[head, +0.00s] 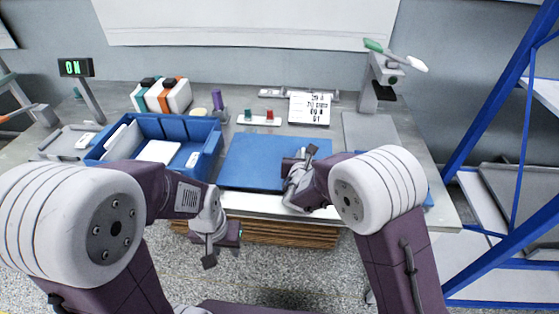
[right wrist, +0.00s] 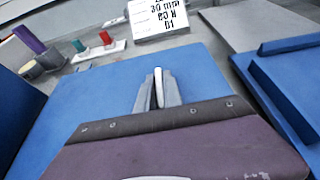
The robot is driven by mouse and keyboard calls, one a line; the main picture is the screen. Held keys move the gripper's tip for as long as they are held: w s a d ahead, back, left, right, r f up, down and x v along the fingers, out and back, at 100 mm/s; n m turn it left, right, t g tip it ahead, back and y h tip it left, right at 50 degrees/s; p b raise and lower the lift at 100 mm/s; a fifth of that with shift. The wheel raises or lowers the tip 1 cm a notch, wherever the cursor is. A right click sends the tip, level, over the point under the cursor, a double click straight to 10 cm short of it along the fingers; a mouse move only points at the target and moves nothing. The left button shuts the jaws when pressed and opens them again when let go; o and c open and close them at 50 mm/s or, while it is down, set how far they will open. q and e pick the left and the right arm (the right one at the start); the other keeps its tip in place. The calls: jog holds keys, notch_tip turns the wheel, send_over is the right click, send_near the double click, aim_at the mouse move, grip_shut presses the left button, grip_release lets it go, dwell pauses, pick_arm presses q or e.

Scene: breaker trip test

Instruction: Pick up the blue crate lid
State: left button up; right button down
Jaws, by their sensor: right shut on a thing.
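The blue crate lid (head: 262,160) is a flat blue panel lying on the table, and it fills the middle of the right wrist view (right wrist: 95,95). My right gripper (head: 306,153) is over the lid's right part. In the right wrist view its fingers (right wrist: 158,88) are shut on a narrow pale upright piece, which looks like the lid's handle; the fingers hide most of it. The lid looks flat, and I cannot tell whether it is clear of the table. My left gripper (head: 209,258) hangs empty in front of the table's edge; its finger gap is unclear.
An open blue crate (head: 207,150) with white items stands left of the lid. Another blue piece with a raised edge (right wrist: 292,75) lies to the right. Behind are a block with green and red pieces (head: 258,121), a printed card (head: 310,107) and a lamp-like stand (head: 378,85).

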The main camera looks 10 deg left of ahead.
dwell(0.7)
notch_tip(320, 180, up, 10)
jog(key=p, duration=0.3)
